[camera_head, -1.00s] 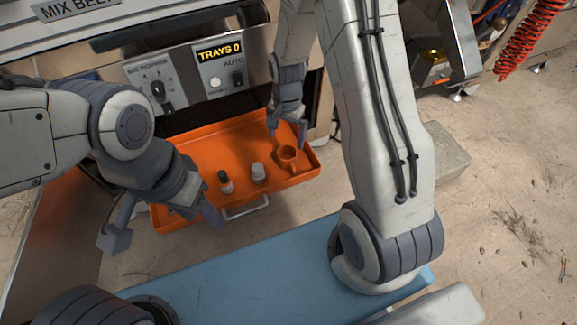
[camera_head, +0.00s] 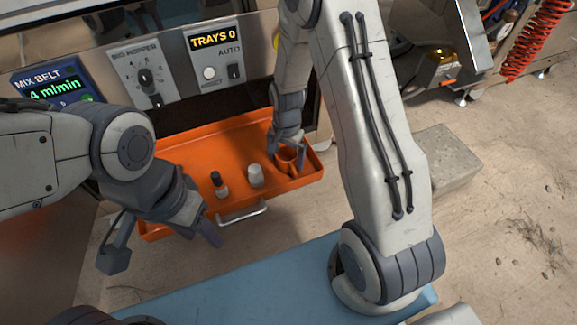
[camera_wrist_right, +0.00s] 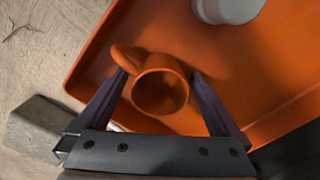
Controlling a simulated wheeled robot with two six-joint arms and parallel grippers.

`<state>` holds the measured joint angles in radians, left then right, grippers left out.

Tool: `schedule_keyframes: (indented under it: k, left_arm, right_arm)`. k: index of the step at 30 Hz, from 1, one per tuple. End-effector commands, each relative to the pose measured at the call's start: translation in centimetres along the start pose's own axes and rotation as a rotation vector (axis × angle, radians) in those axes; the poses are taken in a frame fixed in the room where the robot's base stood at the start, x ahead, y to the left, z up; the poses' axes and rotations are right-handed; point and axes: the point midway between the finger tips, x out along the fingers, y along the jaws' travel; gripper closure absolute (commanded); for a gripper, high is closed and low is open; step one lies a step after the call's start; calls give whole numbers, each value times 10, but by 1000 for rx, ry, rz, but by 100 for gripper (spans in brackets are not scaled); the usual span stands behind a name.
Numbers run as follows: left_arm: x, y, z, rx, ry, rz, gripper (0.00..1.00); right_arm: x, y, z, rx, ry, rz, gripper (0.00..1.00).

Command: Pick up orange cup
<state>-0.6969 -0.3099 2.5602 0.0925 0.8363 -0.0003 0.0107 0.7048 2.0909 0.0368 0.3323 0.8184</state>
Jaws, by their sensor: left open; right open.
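The orange cup (camera_head: 287,158) stands in the right part of the orange tray (camera_head: 186,157). In the right wrist view the cup (camera_wrist_right: 160,91) shows its round mouth, with its handle toward the upper left. My right gripper (camera_head: 287,160) is open, with one finger on each side of the cup; in the right wrist view its fingers (camera_wrist_right: 158,88) flank the cup with a small gap on the right. I cannot tell whether the left finger touches the handle. My left gripper (camera_head: 204,232) is open and empty, in front of the tray's left part.
A dark-capped bottle (camera_head: 218,185) and a grey-white container (camera_head: 256,176) stand in the tray, left of the cup. The tray has a metal handle (camera_head: 243,213) at its front. A control panel (camera_head: 178,75) stands behind it. A concrete block (camera_head: 444,162) lies on the ground to the right.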

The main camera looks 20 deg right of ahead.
Motion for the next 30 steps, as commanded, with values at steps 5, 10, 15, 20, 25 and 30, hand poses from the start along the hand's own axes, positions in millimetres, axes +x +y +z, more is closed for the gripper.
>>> schedule_keyframes:
  k: [5,10,15,20,25,30]
  left_arm:
    - [-1,0,0,0,0,0,50]
    - [-1,0,0,0,0,0,50]
    - [-1,0,0,0,0,0,50]
    - [-5,0,0,0,0,0,50]
    - [-19,1,-1,0,0,0,50]
    - [-43,3,-2,0,0,0,50]
  right_arm:
    - [-1,0,0,0,0,0,23]
    - [-1,0,0,0,0,0,81]
    - [-1,0,0,0,0,0,81]
    - [-6,0,0,0,0,0,81]
    - [-22,-1,0,0,1,-1,81]
    - [-50,-1,0,0,1,0,81]
